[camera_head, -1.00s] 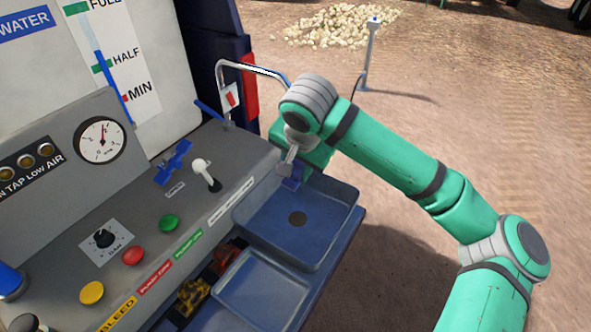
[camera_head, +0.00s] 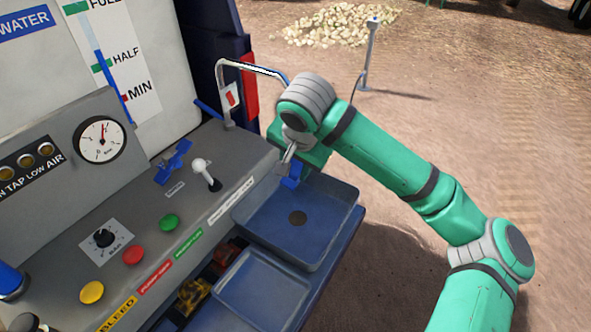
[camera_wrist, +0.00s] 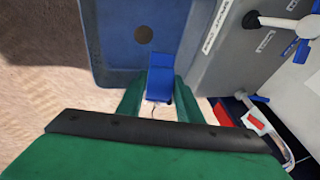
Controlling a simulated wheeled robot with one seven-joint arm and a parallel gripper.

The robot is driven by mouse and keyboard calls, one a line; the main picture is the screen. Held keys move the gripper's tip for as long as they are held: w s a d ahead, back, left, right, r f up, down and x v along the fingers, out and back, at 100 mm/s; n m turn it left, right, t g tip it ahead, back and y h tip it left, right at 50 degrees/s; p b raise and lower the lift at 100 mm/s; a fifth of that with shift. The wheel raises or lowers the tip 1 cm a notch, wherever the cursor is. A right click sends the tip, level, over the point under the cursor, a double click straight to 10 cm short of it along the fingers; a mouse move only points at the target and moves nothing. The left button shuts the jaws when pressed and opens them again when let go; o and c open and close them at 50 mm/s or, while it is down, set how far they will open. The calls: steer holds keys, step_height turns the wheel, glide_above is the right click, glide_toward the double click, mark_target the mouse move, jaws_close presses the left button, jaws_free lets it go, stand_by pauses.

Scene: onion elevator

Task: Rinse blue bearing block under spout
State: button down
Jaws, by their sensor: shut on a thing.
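The blue bearing block (camera_wrist: 160,78) is between the two green fingers of my gripper (camera_wrist: 159,100) in the wrist view, and the gripper is shut on it. In the head view the block (camera_head: 291,181) hangs below my gripper, over the back part of the blue sink basin (camera_head: 345,222). The spout (camera_head: 252,67) is a bent metal pipe rising behind the basin. Its outlet end is hidden behind my arm's wrist. I see no water stream, and I cannot tell if the block is wet.
A grey control panel with a white-knobbed lever (camera_head: 201,166), a blue valve handle (camera_head: 173,162) and coloured buttons lies left of the basin. A shallow blue tray (camera_head: 262,290) sits in front of the basin. Open ground lies to the right.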

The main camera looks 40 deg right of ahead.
steer(key=s+a, duration=0.4)
steer(key=s, duration=0.2)
steer(key=shift+s+a, duration=0.3)
stand_by(0.7)
stand_by(1.1)
steer(key=s+a+r, duration=0.3)
steer(key=s+r, duration=0.1)
stand_by(0.6)
stand_by(0.6)
